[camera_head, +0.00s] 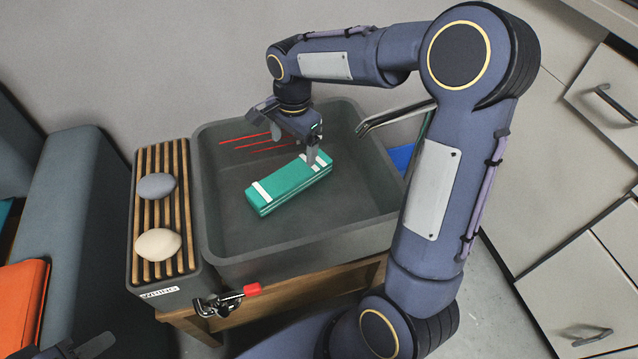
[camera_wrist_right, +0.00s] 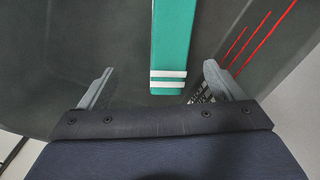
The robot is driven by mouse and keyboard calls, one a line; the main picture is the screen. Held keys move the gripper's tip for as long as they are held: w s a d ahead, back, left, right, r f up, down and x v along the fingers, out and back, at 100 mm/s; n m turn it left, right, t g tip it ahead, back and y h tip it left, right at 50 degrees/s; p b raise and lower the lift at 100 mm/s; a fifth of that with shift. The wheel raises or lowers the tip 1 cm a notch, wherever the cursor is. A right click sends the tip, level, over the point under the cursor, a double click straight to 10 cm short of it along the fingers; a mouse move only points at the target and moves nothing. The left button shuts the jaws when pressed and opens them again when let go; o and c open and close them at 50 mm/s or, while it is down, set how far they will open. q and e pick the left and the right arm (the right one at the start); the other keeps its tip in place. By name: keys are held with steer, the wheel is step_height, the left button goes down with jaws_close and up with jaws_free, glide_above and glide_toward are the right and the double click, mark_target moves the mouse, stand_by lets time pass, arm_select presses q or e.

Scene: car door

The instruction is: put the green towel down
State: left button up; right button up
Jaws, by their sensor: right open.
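The green towel (camera_head: 287,186) is a folded, block-shaped bundle with white stripes near its ends. It lies on the floor of the grey bin (camera_head: 222,262). My right gripper (camera_head: 296,148) is open at the towel's far right end. One finger hides a small part of that end. In the right wrist view the towel (camera_wrist_right: 173,45) lies ahead between the spread fingers of the right gripper (camera_wrist_right: 158,70), with a gap on each side. My left gripper (camera_head: 88,346) shows only in part at the bottom left corner, and its jaws cannot be read.
A slatted wooden rack (camera_head: 145,205) with a grey stone (camera_head: 157,186) and a cream stone (camera_head: 158,244) adjoins the bin's left side. A red-tipped tap or clamp (camera_head: 228,299) is at the front. A metal spout-like bar (camera_head: 398,116) reaches over the right rim. Drawers (camera_head: 585,290) stand right.

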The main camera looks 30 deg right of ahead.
steer(key=s+r+n+t+y, duration=0.25)
steer(key=s+r+n, duration=0.35)
steer(key=s, duration=0.6)
steer(key=s+a+f+n+t, duration=0.1)
steer(key=s+a+n+t, duration=0.1)
steer(key=s+n, duration=0.5)
steer(key=s+a+y, duration=0.1)
steer(key=s, duration=0.3)
steer(key=shift+s+a+f+t, duration=0.15)
steer(key=shift+s+a+t, duration=0.1)
steer(key=shift+a+t, duration=0.1)
